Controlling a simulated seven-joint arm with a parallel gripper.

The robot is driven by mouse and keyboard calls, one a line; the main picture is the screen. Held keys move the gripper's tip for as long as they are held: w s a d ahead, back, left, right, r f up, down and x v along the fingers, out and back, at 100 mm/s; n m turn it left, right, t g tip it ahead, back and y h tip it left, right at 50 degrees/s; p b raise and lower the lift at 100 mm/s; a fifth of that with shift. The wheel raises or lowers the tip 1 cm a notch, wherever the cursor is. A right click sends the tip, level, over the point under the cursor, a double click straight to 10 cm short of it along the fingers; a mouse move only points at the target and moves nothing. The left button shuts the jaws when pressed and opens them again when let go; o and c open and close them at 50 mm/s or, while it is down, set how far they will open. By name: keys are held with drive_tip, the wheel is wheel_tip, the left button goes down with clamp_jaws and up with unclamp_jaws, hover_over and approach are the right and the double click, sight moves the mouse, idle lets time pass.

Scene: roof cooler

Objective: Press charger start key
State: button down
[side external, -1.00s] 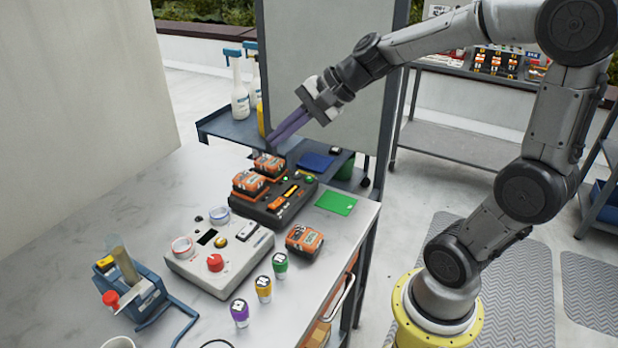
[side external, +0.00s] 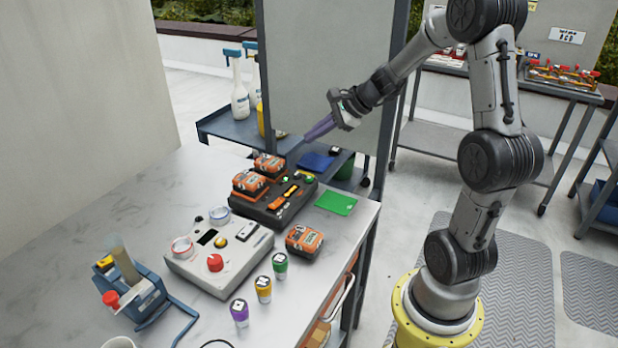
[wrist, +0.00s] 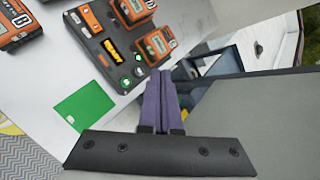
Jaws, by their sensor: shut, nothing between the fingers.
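The dark charger (side external: 270,216) sits on the marble table with two orange battery packs, a rear one (side external: 269,164) and a front one (side external: 249,183), on its left side. Its right side has an orange strip, a yellow-lit display (wrist: 112,50) and small round keys, one of them a green key (wrist: 125,83). Which key is the start key cannot be read. My gripper (side external: 308,137) is shut and empty, its purple fingers above and behind the charger's far end, apart from it. In the wrist view the fingertips (wrist: 168,76) show beside the rear battery.
A loose battery pack (side external: 304,241) and a green card (side external: 337,203) lie near the charger. A grey box with a red knob (side external: 215,263) stands in front, with several coloured-cap jars beside it. A grey panel (side external: 325,70) rises behind my gripper.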

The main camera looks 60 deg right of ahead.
drive_tip(key=shift+f, duration=0.1)
drive_tip(key=shift+f, duration=4.3)
drive_tip(key=shift+f, duration=0.1)
drive_tip(key=shift+f, duration=0.3)
drive_tip(key=shift+f, duration=0.45)
drive_tip(key=shift+r, duration=0.85)
drive_tip(key=shift+r, duration=2.5)
